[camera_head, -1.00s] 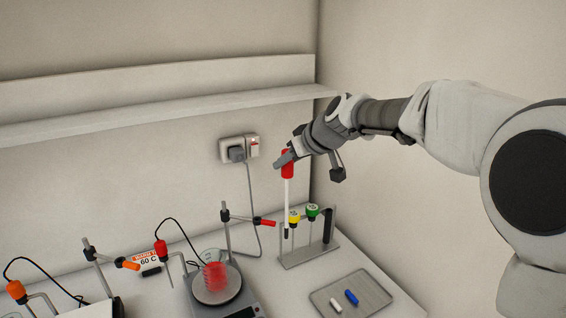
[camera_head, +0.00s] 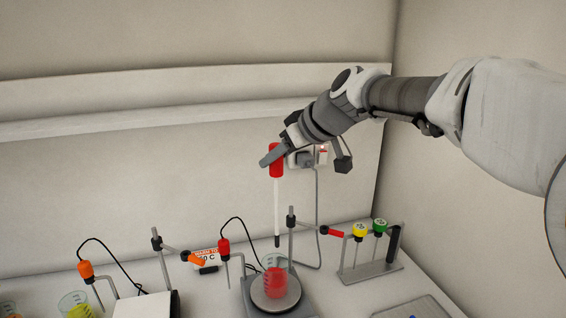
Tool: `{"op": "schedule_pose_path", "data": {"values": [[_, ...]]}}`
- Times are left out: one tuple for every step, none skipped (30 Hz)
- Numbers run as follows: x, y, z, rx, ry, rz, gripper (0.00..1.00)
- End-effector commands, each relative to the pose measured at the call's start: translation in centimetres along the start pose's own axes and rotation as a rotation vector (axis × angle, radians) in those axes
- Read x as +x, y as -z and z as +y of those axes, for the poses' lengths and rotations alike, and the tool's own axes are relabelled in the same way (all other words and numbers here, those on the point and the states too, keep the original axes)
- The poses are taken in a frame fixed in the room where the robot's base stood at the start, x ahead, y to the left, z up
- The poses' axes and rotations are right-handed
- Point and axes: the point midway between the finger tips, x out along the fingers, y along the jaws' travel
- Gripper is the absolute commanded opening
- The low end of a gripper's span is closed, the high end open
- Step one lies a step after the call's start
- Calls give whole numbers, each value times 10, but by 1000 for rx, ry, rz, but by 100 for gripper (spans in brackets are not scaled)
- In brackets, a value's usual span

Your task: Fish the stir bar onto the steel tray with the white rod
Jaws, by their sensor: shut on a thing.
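My gripper (camera_head: 273,156) is shut on the red handle of the white rod (camera_head: 277,205). The rod hangs upright with its dark tip down. In the picture the tip is just above a glass beaker with red liquid (camera_head: 275,284), apart from the liquid. The beaker stands on a stirrer plate (camera_head: 259,302). I cannot make out a stir bar in the red liquid. The steel tray (camera_head: 432,304) is at the lower right, cut off by the frame edge, with only a trace of a blue thing showing.
A rack (camera_head: 371,271) with yellow-topped and green-topped rods stands right of the beaker. A stand pole (camera_head: 291,236) with a red clamp is close behind the beaker. A red probe (camera_head: 224,248) is to its left. Another stirrer with an orange clamp (camera_head: 195,258) stands further left.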

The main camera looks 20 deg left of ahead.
Motion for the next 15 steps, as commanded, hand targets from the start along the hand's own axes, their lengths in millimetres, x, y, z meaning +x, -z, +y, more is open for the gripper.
{"op": "schedule_pose_path", "data": {"values": [[-1, 0, -2, -4, 3, 1, 0], [-1, 0, -2, -5, 4, 1, 0], [-1, 0, -3, -6, 5, 1, 0], [-1, 0, -3, -7, 6, 1, 0], [0, 0, -3, -7, 7, 1, 0], [1, -1, -3, -7, 7, 0, 0], [2, -2, -3, -7, 7, 0, 0], [3, -4, -3, -7, 7, 0, 0], [4, -6, -3, -7, 7, 0, 0], [6, -7, -3, -7, 7, 0, 0], [8, -9, -3, -8, 7, 0, 0], [10, -12, -3, -8, 7, 0, 0], [12, -14, -3, -8, 7, 1, 0], [14, -16, -3, -8, 6, 1, 0], [17, -19, -3, -7, 7, 1, 0]]}}
